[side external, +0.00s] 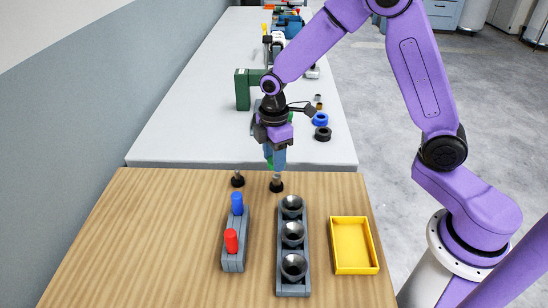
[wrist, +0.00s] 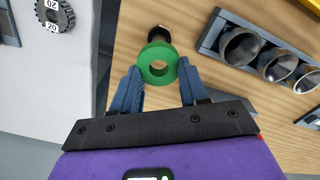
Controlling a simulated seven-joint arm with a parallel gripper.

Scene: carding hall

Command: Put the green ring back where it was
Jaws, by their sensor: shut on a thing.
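The green ring (wrist: 146,66) is between my gripper's two blue fingertips (wrist: 158,72) in the wrist view, with its hole facing the camera. My gripper (side external: 275,160) is shut on the ring, which shows only as a bit of green in the side view, mostly hidden by a finger. A short post with a black round base (side external: 277,186) stands on the wooden table just below my gripper. It also shows just beyond the ring in the wrist view (wrist: 159,33). A second such post (side external: 238,181) stands to its left, with nothing on it.
A grey rack with three dark funnels (side external: 279,263) stands near the posts; a grey block (side external: 233,258) with blue and red pegs stands left of it. A yellow tray (side external: 333,248) is at right. Behind, a pale table (side external: 190,130) holds a green machine (side external: 242,90) and loose rings (side external: 322,134).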

